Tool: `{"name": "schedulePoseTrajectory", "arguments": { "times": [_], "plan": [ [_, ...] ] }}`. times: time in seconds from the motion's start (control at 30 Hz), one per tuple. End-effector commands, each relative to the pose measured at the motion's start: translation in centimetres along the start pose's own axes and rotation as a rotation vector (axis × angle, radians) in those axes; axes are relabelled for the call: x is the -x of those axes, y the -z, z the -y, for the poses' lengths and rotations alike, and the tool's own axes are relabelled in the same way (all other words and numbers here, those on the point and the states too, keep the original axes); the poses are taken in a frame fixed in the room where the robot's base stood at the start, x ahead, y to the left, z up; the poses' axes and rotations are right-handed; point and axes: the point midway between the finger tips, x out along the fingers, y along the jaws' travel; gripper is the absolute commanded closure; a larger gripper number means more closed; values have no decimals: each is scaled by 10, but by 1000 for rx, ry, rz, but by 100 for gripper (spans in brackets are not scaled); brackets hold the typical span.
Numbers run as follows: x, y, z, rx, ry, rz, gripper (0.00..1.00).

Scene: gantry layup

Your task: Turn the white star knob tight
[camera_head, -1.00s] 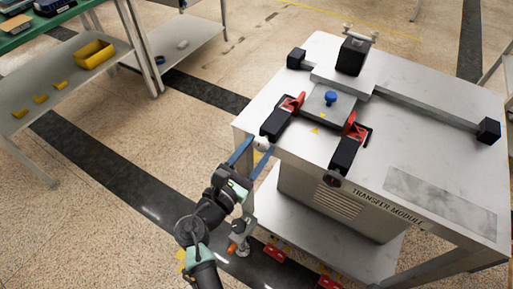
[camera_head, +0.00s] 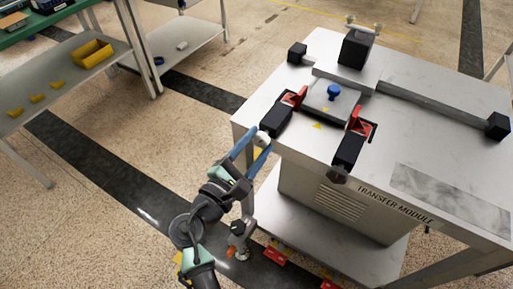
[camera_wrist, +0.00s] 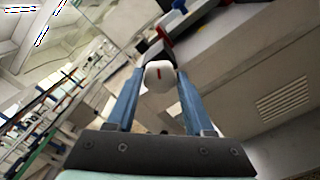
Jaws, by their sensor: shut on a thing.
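The white star knob (camera_wrist: 160,82) sits between the blue fingertips of my gripper (camera_wrist: 156,84) in the wrist view, with a small red mark on its face. My gripper is shut on it. In the head view the knob (camera_head: 262,136) shows as a small pale shape at the front end of the left black clamp block (camera_head: 278,119), at the table's left front edge. My gripper (camera_head: 258,140) reaches it from the front left, its blue fingers either side. The knob's lobes are too small or hidden to make out.
The transfer module table (camera_head: 420,160) carries a plate with a blue knob (camera_head: 334,92), red clamps and a second black block (camera_head: 349,150) with a dark knob (camera_head: 337,175). A shelf with a yellow bin (camera_head: 92,53) stands at the left. Open floor lies between.

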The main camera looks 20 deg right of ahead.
Motion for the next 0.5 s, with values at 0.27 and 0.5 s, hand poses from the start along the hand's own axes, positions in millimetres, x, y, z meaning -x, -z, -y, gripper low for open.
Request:
{"name": "schedulePoseTrajectory", "arguments": {
  "times": [0.27,0.5],
  "plan": [
    [0,4,3,-266,1,-1,100],
    [0,4,3,-495,1,0,100]
  ]
}}
